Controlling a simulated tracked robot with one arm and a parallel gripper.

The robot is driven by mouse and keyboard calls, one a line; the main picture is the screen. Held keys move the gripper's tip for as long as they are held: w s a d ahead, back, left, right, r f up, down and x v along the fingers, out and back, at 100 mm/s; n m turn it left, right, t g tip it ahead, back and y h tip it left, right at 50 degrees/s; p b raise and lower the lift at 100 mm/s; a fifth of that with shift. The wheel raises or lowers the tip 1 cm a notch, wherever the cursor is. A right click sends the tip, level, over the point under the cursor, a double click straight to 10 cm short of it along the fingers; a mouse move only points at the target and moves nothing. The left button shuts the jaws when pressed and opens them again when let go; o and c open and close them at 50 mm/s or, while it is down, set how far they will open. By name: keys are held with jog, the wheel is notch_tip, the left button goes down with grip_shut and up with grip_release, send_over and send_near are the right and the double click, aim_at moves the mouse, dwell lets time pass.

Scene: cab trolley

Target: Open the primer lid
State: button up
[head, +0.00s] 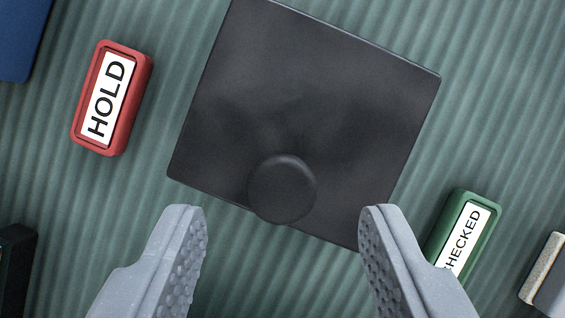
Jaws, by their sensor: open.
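A black square lid (300,110) lies shut in the middle of the head view, turned a little clockwise. A round black knob (282,189) stands at its near edge. I take this to be the primer lid; no label shows on it. My gripper (282,222) is open, with its two grey fingers apart at the bottom of the view. The knob lies between the fingertips in the picture, slightly ahead of them. I see no contact, and the height of the fingers above the lid is hard to tell.
A red block (112,98) marked HOLD lies left of the lid. A green block (465,235), its label partly hidden, lies right, near my right finger. A blue thing (22,38), a dark thing (17,270) and a grey thing (548,280) are cut off at the edges. The ribbed green surface (500,110) is clear upper right.

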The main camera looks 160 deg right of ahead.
aim_at(306, 126)
jog(key=shift+x, duration=1.15)
grip_shut()
jog(key=shift+a, duration=0.15)
